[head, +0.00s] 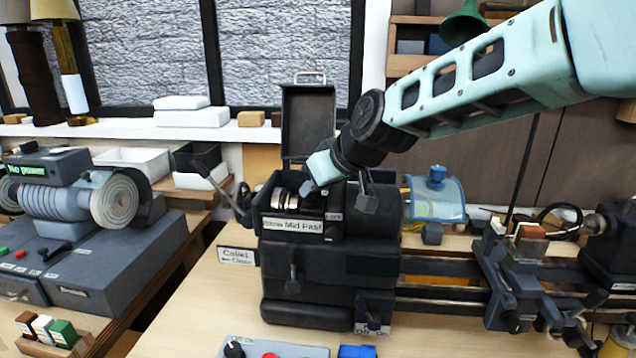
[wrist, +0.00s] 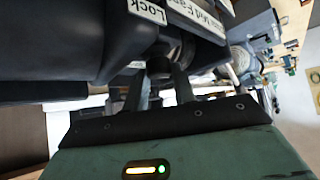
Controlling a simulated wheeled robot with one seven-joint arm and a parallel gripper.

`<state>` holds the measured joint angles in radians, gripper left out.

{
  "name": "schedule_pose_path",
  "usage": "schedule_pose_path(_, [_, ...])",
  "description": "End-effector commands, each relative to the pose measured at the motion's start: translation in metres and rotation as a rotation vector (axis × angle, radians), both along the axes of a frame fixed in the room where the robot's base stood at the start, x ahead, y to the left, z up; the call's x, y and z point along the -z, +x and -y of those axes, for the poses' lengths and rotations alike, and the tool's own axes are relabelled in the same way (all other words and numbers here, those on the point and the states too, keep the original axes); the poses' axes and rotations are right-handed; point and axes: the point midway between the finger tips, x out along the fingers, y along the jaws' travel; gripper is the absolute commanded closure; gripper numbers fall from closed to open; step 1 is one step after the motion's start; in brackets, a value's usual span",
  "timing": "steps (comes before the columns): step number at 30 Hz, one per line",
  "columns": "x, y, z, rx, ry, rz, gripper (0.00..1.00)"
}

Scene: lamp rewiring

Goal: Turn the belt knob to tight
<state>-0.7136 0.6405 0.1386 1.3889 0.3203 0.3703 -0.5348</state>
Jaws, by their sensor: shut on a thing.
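The dark lathe headstock (head: 330,265) stands on the bench with its top cover (head: 307,122) swung open. Stepped pulleys (head: 284,200) show in the opening, above a speed label (head: 292,225) reading Mid and Fast. My gripper (head: 310,187) reaches down into the opening, at the pulleys' right. In the wrist view, my gripper (wrist: 161,88) has its two fingers closed on a dark round knob (wrist: 159,66), taken as the belt knob. A Lock label (wrist: 147,11) is nearby. The knob's setting cannot be read, and my gripper hides it in the head view.
A dark lever (head: 367,192) stands just right of my gripper. The lathe bed (head: 440,268) and carriage (head: 505,285) run right. A blue clear-sided tank (head: 437,197) is behind. A grey machine (head: 60,205) stands left, and a control panel (head: 285,350) is in front.

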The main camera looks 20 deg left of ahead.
Motion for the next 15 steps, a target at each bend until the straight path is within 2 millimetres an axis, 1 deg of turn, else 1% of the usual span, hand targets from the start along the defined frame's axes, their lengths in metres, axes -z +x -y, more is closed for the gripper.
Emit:
schedule_pose_path(1, [-0.0043,-0.0039,-0.0022,0.037,-0.005,0.003,0.96])
schedule_pose_path(4, [-0.0054,-0.0047,-0.0033,0.129,-0.005,0.005,0.96])
schedule_pose_path(15, [-0.0028,-0.0076,-0.0067,0.458,-0.006,0.006,0.96])
